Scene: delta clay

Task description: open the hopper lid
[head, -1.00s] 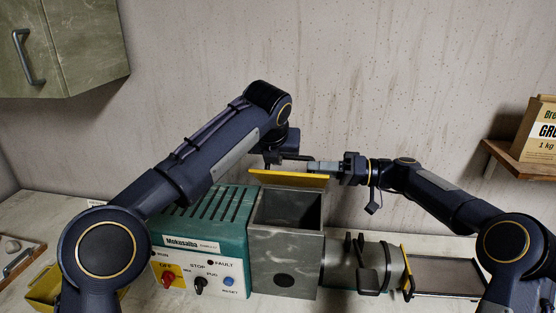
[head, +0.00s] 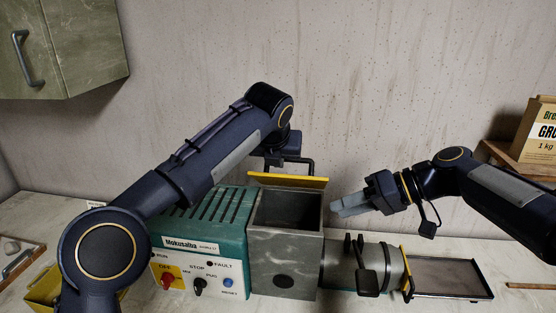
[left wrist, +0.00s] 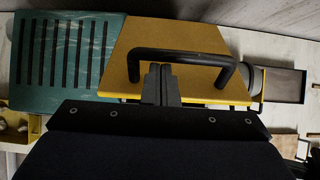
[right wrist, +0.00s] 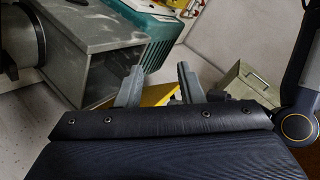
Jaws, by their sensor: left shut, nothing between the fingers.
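The yellow hopper lid (head: 290,181) stands raised at the back edge of the grey hopper (head: 284,262), whose dark opening shows from above. The lid's black handle (head: 309,165) points toward the wall; the left wrist view shows the lid's face (left wrist: 195,75) and handle (left wrist: 190,57). My left gripper (left wrist: 161,80) is shut and empty beside the handle bar, over the lid's face; contact cannot be told. In the head view its fingers are mostly hidden. My right gripper (head: 345,206) is open and empty to the right of the hopper, apart from it, as the right wrist view (right wrist: 158,85) shows.
A green control box (head: 200,240) with knobs adjoins the hopper on the left. A grey cylinder (head: 343,266) with black clamps and a tray (head: 450,275) are on the right. A shelf with a paper bag (head: 536,135) is at far right, a wall cabinet (head: 65,50) upper left.

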